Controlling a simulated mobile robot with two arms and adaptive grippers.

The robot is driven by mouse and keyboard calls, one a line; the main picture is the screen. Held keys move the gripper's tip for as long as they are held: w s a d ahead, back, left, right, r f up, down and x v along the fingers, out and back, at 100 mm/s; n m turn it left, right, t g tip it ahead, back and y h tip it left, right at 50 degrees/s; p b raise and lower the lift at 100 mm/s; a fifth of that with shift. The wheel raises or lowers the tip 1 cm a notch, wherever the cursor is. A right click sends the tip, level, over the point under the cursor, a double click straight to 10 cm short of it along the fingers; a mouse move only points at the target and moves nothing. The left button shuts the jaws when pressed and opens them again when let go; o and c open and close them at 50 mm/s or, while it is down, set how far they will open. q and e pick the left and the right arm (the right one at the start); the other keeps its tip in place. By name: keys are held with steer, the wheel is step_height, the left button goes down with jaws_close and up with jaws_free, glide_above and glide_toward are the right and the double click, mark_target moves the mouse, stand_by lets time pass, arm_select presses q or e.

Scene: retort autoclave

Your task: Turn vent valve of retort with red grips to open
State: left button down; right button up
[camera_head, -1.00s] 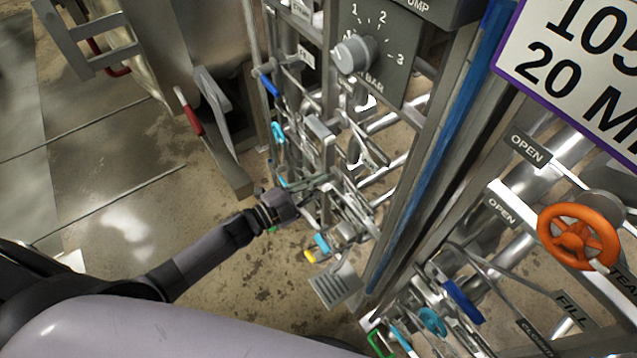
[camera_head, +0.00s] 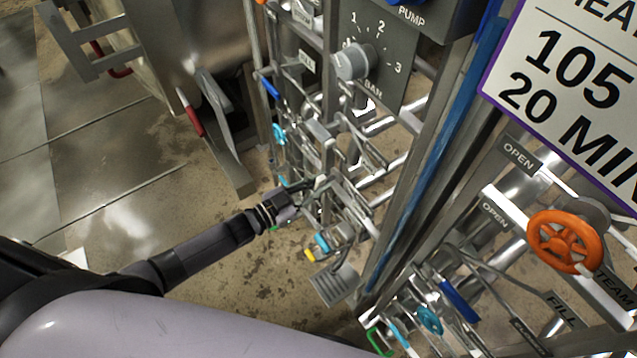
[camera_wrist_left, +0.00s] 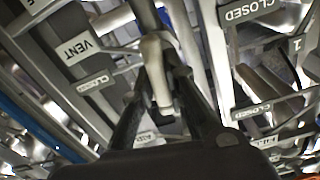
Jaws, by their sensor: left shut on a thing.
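My left gripper (camera_head: 308,184) reaches into the pipes and valves beside the left retort. In the left wrist view its dark fingers (camera_wrist_left: 168,92) are shut on a pale grey lever handle (camera_wrist_left: 157,66), which points down between them. A VENT label (camera_wrist_left: 77,48) and a CLOSED label (camera_wrist_left: 97,82) are left of the handle. The valve body is hidden by the gripper in the head view, and I cannot tell the lever's exact angle. A red grip (camera_head: 194,122) is on a handle of the left retort. My right gripper is not in view.
A grey dial (camera_head: 352,62) is on a panel above the gripper. A blue-edged post (camera_head: 432,150) separates this pipework from another set with an orange handwheel (camera_head: 565,241). Several coloured levers are close below and above the gripper. The floor to the left is clear.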

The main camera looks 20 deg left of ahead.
arm_select(q)
steer(key=shift+n, duration=0.9)
steer(key=c, duration=1.6)
jaws_free()
steer(key=v, duration=1.2)
